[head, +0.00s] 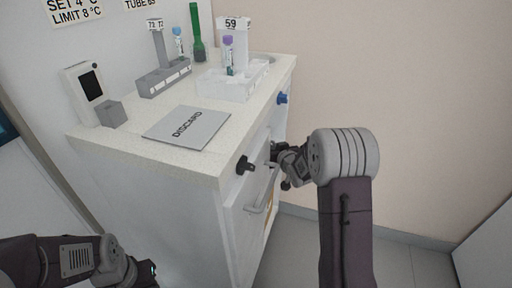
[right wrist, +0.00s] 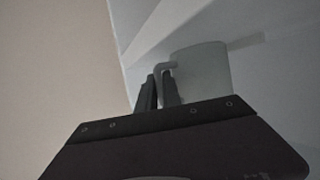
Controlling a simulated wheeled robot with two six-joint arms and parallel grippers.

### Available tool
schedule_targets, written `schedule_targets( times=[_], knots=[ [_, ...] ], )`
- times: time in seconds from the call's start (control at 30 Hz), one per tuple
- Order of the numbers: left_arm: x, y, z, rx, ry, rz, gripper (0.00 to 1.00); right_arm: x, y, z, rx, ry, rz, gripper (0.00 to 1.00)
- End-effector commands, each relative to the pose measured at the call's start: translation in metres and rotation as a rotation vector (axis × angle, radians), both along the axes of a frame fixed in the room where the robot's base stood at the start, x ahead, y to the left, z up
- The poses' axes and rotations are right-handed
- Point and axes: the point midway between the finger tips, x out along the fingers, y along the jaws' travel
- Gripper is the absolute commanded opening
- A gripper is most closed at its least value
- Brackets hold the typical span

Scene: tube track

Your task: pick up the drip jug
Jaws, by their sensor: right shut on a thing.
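The drip jug (right wrist: 205,72) is a pale grey, round vessel with a handle, seen in the right wrist view. My right gripper (right wrist: 158,88) is shut on its handle, with the dark fingers on either side of it. In the head view my right gripper (head: 276,153) is at the side of the counter cabinet, below the worktop, and I cannot make out the jug there. My left arm is at the bottom left, with its gripper end (head: 146,272) at the lower picture edge; its fingers are not clear.
The worktop (head: 105,142) carries a grey DISCARD plate (head: 188,127), a white tube rack (head: 232,84), a grey holder (head: 163,80) and a small device (head: 88,93). A handle bar (head: 263,190) and a dark knob (head: 243,165) stick out from the cabinet front. Open floor lies to the right.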

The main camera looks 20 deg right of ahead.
Motion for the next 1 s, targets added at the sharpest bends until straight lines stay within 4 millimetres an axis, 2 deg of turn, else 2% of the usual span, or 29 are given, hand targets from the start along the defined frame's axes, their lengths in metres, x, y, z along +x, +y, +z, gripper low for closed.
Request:
schedule_targets(
  times=[0.57, 0.67, 0.83, 1.0],
  knots=[
    [0.000, 0.000, 0.003, 0.000, 0.000, 0.000, 0.36, 0.000, 0.000, 0.004, 0.000, -0.001, 0.000, 0.00],
    [0.000, 0.000, 0.012, 0.000, 0.000, 0.000, 0.36, 0.000, 0.000, 0.016, 0.000, -0.003, 0.000, 0.00],
    [0.000, 0.000, 0.036, 0.000, 0.000, 0.000, 0.36, 0.000, 0.000, 0.051, 0.000, -0.004, 0.000, 0.00],
    [0.000, 0.000, 0.059, 0.000, 0.000, 0.000, 0.36, -0.020, -0.035, 0.073, -0.002, -0.001, -0.007, 0.00]
  ],
)
